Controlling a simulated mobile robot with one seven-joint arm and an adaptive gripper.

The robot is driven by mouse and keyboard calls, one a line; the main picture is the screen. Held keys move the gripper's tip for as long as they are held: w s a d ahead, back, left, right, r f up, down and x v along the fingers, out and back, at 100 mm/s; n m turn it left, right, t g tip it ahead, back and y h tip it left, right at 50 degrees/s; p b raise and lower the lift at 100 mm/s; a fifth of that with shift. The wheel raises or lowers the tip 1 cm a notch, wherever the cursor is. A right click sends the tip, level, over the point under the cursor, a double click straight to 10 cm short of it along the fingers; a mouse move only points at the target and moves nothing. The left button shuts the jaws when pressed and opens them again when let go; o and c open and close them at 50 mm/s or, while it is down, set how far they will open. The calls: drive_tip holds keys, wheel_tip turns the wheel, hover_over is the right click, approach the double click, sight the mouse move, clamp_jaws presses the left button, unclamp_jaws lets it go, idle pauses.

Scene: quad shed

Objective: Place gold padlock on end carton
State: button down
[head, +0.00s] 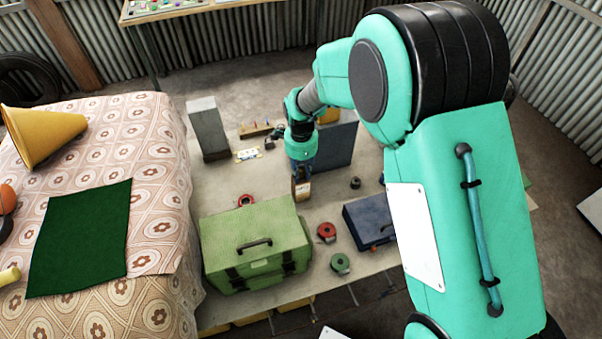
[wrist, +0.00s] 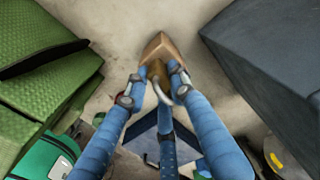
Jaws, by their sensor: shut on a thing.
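My gripper (head: 300,170) points down over the workbench between the green toolbox and the dark upright box. In the wrist view, its blue fingers (wrist: 153,84) are closed around a small gold padlock (wrist: 156,70). A curved silver shackle shows beside the fingers, and the fingers hide part of the padlock. A small tan carton (wrist: 160,46) is just past the fingertips, and it also shows below the gripper in the head view (head: 301,189). I cannot tell whether the padlock touches it. In the head view the padlock cannot be made out.
A green toolbox (head: 250,225) stands close at the left front. A dark upright box (head: 337,147) is behind the gripper. A blue case (head: 368,222), a red tape roll (head: 326,232) and a green tape roll (head: 340,263) are in front. A grey block (head: 208,130) stands at back left.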

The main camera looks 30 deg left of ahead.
sight(301, 171)
drive_tip(key=shift+f, duration=0.2)
drive_tip(key=c, duration=1.5)
unclamp_jaws()
drive_tip(key=shift+r, duration=0.1)
wheel_tip(301, 171, up, 12)
drive_tip(key=shift+p, duration=0.55)
